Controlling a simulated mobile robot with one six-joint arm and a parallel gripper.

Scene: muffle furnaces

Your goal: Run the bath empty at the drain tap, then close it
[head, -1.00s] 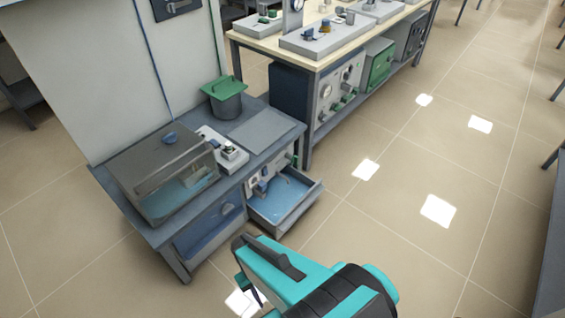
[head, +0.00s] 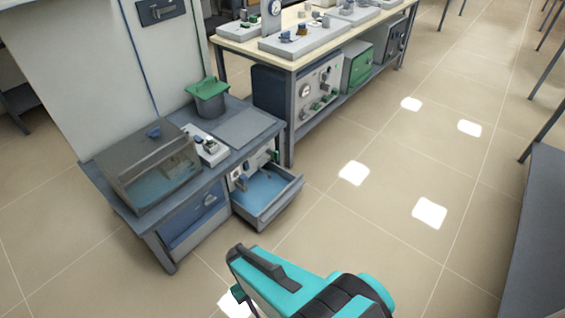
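The bath (head: 150,192) is a grey, see-through lidded box with a blue knob on its lid. It stands at the left end of a low bench, with blue water showing inside. A panel with small fittings (head: 240,180) is on the bench front, above an open tray (head: 265,222) with a blue inside. I cannot tell for sure which fitting is the drain tap, nor whether it is open. My gripper (head: 238,294) is at the bottom, in front of the bench and apart from it. It is mostly hidden by my teal arm, so its fingers are unclear.
A green-lidded pot (head: 208,101), a small white device (head: 205,147) and a flat grey plate (head: 245,129) are on the low bench. A long workbench (head: 300,60) with instruments stands behind. Open tiled floor (head: 390,200) lies to the right, with a grey table (head: 540,230) at the right edge.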

